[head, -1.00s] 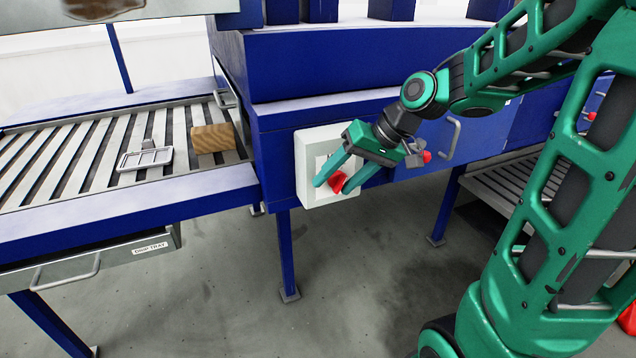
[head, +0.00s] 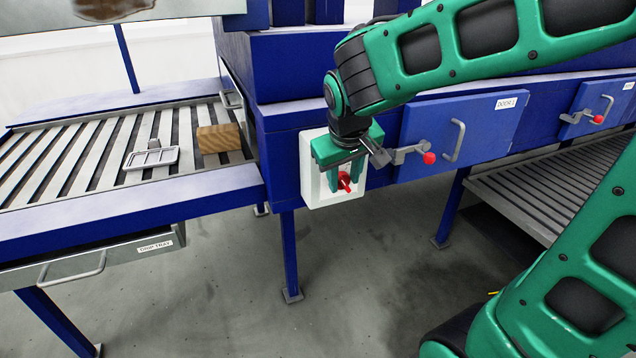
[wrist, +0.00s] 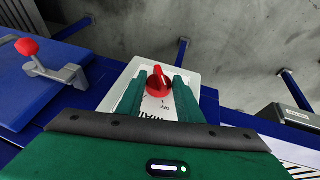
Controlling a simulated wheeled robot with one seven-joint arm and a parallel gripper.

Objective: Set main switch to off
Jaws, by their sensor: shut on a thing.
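The main switch is a red rotary knob (head: 345,183) on a white box (head: 318,194) fixed to the blue machine frame. The gripper is shut on the knob. The fingers hide part of the plate.
A blue door labelled DOOR 1 (head: 470,125) with a red-tipped latch (head: 429,158) is just right of the box. A slatted table (head: 90,150) at left holds a brown block (head: 219,138) and a metal frame (head: 152,157). A drip tray (head: 110,262) is below.

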